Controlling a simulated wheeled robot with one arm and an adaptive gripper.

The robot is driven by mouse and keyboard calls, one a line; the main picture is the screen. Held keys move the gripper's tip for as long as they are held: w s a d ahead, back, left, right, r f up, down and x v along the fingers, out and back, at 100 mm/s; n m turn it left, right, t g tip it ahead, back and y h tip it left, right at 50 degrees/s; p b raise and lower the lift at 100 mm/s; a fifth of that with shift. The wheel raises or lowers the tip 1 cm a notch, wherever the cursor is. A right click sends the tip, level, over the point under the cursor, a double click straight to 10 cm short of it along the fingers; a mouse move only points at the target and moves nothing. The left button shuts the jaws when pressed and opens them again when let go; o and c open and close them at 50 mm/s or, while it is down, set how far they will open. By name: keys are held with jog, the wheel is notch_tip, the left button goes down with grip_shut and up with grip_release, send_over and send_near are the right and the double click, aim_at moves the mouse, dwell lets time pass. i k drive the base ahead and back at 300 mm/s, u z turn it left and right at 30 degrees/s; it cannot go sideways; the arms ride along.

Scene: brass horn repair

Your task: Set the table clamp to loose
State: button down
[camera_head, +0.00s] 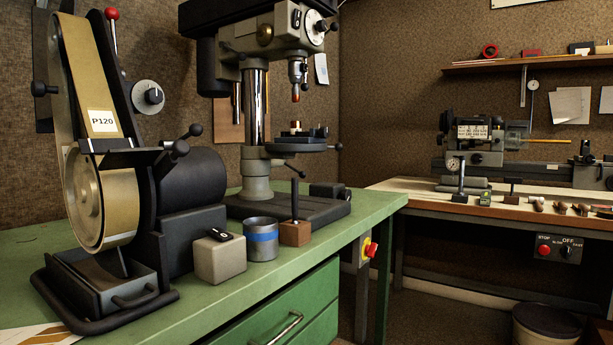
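A drill press stands on the green bench, with its round work table (300,147) partway up the bright column (255,105). A small dark lever with a ball end (297,172) sticks out below that table. The belt sander (105,150) at the left has a small work table, and dark ball-ended levers (180,148) stand beside it. No lever carries a label that I can read, so I cannot tell which one is the table clamp or whether it is tight or loose. My gripper is not in view.
On the green bench (190,310) stand a beige box with a dark switch (220,257), a metal cup with a blue band (261,240) and a wooden block with a dark rod (295,233). A second bench (420,188) with a lathe is at the right. Dark floor shows between benches.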

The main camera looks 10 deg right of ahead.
aim_at(301, 174)
jog(key=z, duration=1.8)
jog(key=i, duration=2.25)
jog(key=u, duration=3.3)
jog(key=i, duration=0.2)
jog(key=u, duration=0.15)
